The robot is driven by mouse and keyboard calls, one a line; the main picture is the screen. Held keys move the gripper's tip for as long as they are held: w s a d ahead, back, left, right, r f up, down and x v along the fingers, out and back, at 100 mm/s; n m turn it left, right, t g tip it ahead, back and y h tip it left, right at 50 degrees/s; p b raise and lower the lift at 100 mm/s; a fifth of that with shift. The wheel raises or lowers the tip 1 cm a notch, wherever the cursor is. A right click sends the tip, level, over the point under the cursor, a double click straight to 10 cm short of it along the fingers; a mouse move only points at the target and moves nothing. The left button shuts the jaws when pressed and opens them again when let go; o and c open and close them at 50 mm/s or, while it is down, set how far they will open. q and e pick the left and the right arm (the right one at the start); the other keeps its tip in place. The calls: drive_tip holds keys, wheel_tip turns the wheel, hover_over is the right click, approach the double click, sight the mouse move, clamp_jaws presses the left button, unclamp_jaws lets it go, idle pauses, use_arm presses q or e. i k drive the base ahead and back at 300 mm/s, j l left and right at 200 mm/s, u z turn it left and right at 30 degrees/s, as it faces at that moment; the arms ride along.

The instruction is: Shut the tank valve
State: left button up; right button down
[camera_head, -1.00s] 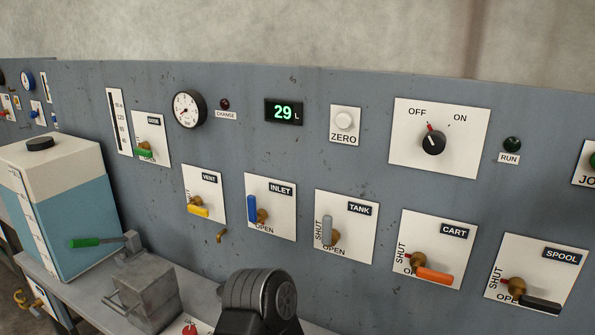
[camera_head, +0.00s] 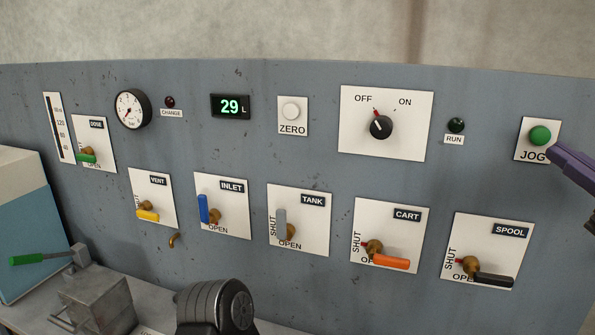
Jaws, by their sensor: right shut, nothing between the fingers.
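The tank valve (camera_head: 281,222) is on a white plate labelled TANK (camera_head: 315,230) on the grey panel, in the lower row. Its grey lever stands upright above a brass hub. SHUT is printed at the plate's left side and OPEN below the hub. No red pointer shows on this hub. My right gripper (camera_head: 554,153) enters at the right edge with purple fingers, shut and empty, its tip at the lower right of the green JOG button (camera_head: 540,136). I cannot tell if it touches the panel. It is well right of the tank valve. My left gripper is out of view.
Left of the tank valve is the blue-lever INLET valve (camera_head: 204,209). To the right are the orange CART lever (camera_head: 391,262) and black SPOOL lever (camera_head: 494,280). The display (camera_head: 230,106) reads 29 L. A selector knob (camera_head: 381,127) points to OFF.

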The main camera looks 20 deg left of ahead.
sight(285, 232)
drive_tip(key=k+l, duration=0.45)
drive_tip(key=l, duration=0.3)
drive_tip(key=k+l, duration=0.25)
drive_tip(key=l, duration=0.1)
